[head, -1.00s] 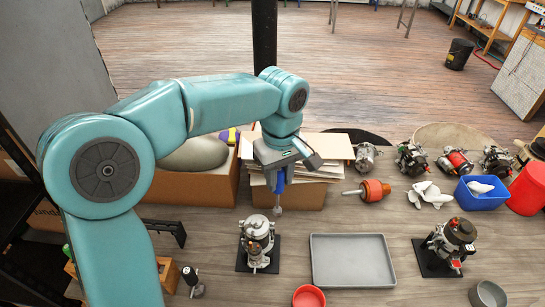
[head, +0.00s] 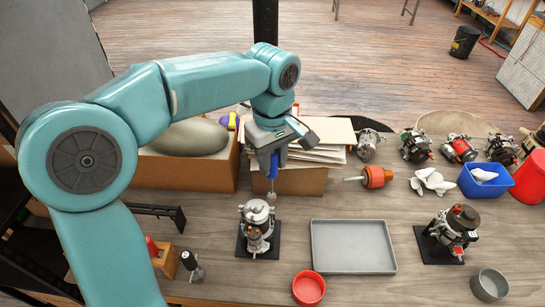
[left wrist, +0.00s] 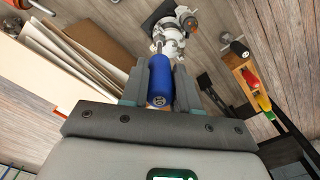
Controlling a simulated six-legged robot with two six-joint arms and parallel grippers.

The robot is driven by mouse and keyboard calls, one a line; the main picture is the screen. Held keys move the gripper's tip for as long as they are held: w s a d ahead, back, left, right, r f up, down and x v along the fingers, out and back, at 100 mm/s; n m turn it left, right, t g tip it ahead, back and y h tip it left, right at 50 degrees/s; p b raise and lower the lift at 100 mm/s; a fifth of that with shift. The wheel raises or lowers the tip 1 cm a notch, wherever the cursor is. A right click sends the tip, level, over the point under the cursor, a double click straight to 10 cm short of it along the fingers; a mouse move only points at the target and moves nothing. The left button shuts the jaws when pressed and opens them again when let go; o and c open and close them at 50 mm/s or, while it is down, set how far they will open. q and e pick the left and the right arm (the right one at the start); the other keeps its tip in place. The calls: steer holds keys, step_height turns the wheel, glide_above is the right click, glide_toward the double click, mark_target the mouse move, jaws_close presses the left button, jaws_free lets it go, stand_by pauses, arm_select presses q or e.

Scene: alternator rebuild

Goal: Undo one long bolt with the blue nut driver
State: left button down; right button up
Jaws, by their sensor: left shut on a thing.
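My left gripper (head: 272,166) is shut on the blue nut driver (head: 273,170), which hangs upright with its shaft pointing down. The driver's blue handle also shows between the jaws in the left wrist view (left wrist: 160,80). Below it, a silver alternator (head: 257,225) stands on a black base plate (head: 243,246). The driver's tip is just above the alternator's top in the head view; I cannot tell whether it touches. In the left wrist view the alternator (left wrist: 180,38) lies past the driver's end. The long bolts are too small to make out. My right gripper is not in view.
A grey tray (head: 353,268) and a red bowl (head: 308,287) stand right of the alternator. A second alternator (head: 455,230) stands on a black plate further right. A cardboard box with papers (head: 310,180) is behind the driver. A wooden tool rack (head: 165,262) is at left.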

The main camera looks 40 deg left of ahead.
mark_target(272, 177)
arm_select(q)
steer(key=m+p, duration=0.1)
steer(key=m, duration=0.5)
steer(key=shift+w+a+r, duration=0.1)
steer(key=m+p, duration=0.1)
steer(key=m, duration=0.4)
steer(key=shift+m+p, duration=0.3)
steer(key=m, duration=0.4)
steer(key=shift+a+m+p, duration=0.1)
steer(key=shift+m+p, duration=0.3)
steer(key=m+p, duration=0.1)
steer(key=m, duration=0.1)
steer(key=shift+m, duration=0.3)
steer(key=m, duration=0.4)
steer(key=shift+a+p, duration=0.1)
steer(key=shift+p, duration=0.3)
steer(key=shift+m, duration=0.3)
steer(key=shift+f, duration=0.3)
steer(key=shift+f+b, duration=1.6)
steer(key=shift+f, duration=0.35)
